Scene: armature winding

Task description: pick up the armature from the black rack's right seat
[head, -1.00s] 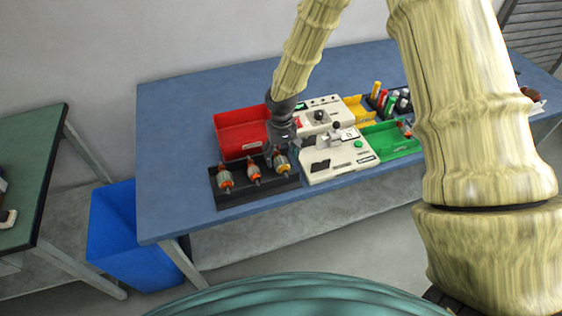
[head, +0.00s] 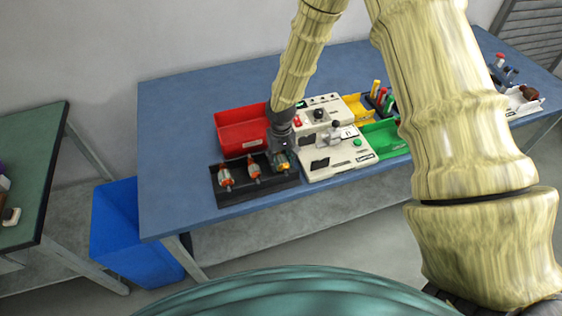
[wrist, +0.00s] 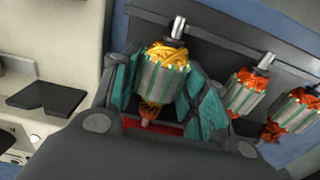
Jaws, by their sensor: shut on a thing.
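The black rack (head: 232,196) lies near the front edge of the blue table. The armature with yellow windings (head: 281,160) is at its right seat; it also shows in the wrist view (wrist: 163,80) with its steel shaft pointing up the picture. My gripper (head: 281,154) is down at that seat. In the wrist view, its teal fingers (wrist: 165,85) are shut on the armature from both sides. The armature is still at the rack, and I cannot tell whether it is clear of the seat. My gripper partly hides it in the head view.
Two armatures with orange windings stand in the rack's middle (head: 254,168) and left (head: 225,178) seats, close beside my gripper. A red bin (head: 241,130) is behind the rack. A white tester (head: 338,160) stands right of it, with a green tray (head: 384,139) beyond.

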